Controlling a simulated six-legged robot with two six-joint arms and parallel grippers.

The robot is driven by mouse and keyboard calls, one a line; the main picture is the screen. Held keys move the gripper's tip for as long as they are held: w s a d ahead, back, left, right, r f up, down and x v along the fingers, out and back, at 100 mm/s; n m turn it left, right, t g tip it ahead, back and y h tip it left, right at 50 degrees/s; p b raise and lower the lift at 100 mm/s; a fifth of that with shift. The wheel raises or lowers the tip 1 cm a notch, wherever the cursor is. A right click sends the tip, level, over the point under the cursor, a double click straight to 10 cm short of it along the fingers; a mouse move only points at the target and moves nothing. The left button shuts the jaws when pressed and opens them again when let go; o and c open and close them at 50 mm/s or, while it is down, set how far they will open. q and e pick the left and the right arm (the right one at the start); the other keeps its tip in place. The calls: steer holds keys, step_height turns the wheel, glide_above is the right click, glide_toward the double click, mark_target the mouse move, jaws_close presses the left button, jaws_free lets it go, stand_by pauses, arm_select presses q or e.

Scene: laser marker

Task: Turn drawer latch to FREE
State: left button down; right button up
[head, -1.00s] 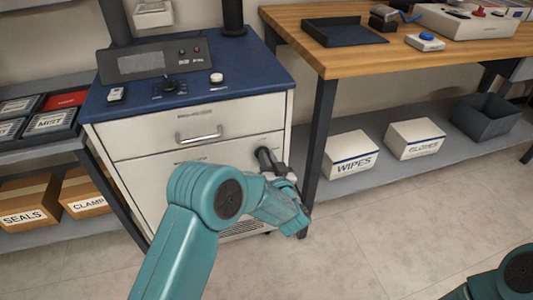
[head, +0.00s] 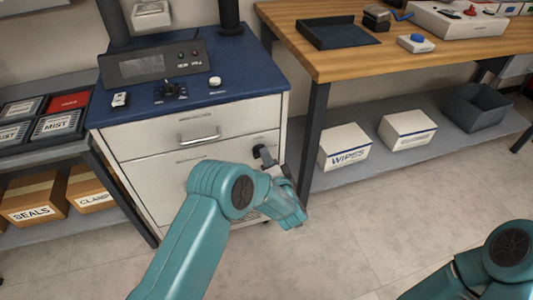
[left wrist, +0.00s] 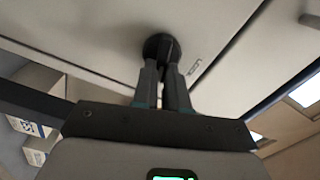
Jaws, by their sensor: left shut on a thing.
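The drawer latch is a dark round knob (left wrist: 152,43) on the pale cabinet front in the left wrist view. My left gripper (left wrist: 162,65) is shut on it, with the fingers close together around its raised grip. In the head view the left gripper (head: 267,163) is at the right side of the cabinet's lower drawer front (head: 160,178). The wrist and fingers hide most of the latch there, and I cannot read any latch marking. My right gripper is not in view; only part of that arm shows at the lower right.
The upper drawer has a metal handle (head: 199,137). A blue cabinet top (head: 240,85) carries a control panel and knobs. A wooden table (head: 390,50) stands to the right, with a WIPES box (head: 343,147) on the shelf below. The floor in front is clear.

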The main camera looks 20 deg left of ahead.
arm_select(q)
steer(key=shift+f+m+p, duration=0.2)
steer(key=shift+m+p, duration=0.25)
steer(key=shift+m, duration=1.15)
steer(key=c, duration=1.2)
jaws_free()
steer(key=shift+o, duration=0.2)
steer(key=p+v, duration=0.3)
steer(key=v, duration=1.3)
